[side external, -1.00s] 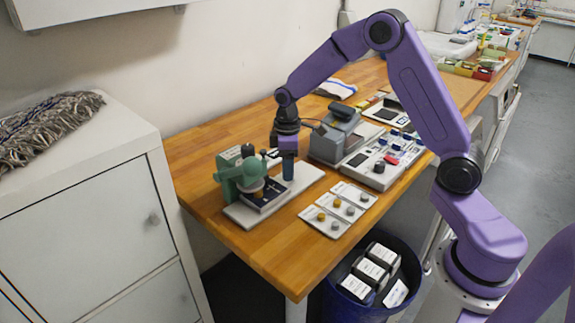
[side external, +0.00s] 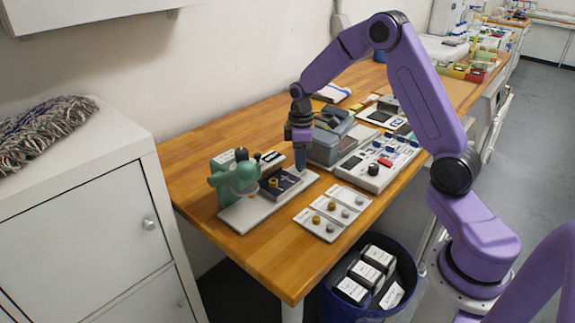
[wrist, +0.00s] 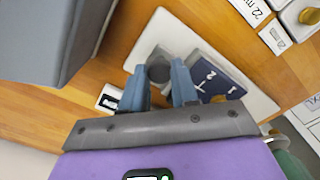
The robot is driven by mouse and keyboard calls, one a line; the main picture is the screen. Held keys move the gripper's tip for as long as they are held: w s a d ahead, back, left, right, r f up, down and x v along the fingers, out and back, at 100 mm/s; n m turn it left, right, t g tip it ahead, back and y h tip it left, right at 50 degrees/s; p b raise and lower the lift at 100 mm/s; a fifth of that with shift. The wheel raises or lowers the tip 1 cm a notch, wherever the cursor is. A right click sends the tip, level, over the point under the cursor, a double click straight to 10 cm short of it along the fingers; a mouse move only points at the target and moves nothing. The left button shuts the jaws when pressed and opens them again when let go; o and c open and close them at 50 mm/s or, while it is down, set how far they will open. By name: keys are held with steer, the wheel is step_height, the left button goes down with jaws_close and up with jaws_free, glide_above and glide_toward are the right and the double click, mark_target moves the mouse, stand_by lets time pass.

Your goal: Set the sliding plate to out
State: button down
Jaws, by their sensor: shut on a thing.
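The green press (side external: 236,178) stands on a pale base board (side external: 252,212) at the near left of the bench. Its dark sliding plate (side external: 284,184) sits right of the green body, drawn well clear toward the board's right end. The fingers partly hide the knob and plate edge.
A grey machine (side external: 326,145) stands close behind my gripper, looming at upper left in the wrist view. A panel with switches (side external: 350,178) and a card with small knobs (side external: 318,228) lie to the right. Bare wood (side external: 265,262) is in front.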

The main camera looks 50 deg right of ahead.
steer(key=shift+d, duration=0.8)
steer(key=c, duration=0.9)
jaws_free()
steer(key=shift+o, duration=0.2)
steer(key=shift+a, duration=0.1)
steer(key=shift+r, duration=0.3)
step_height(320, 180, up, 17)
steer(key=shift+f, duration=0.1)
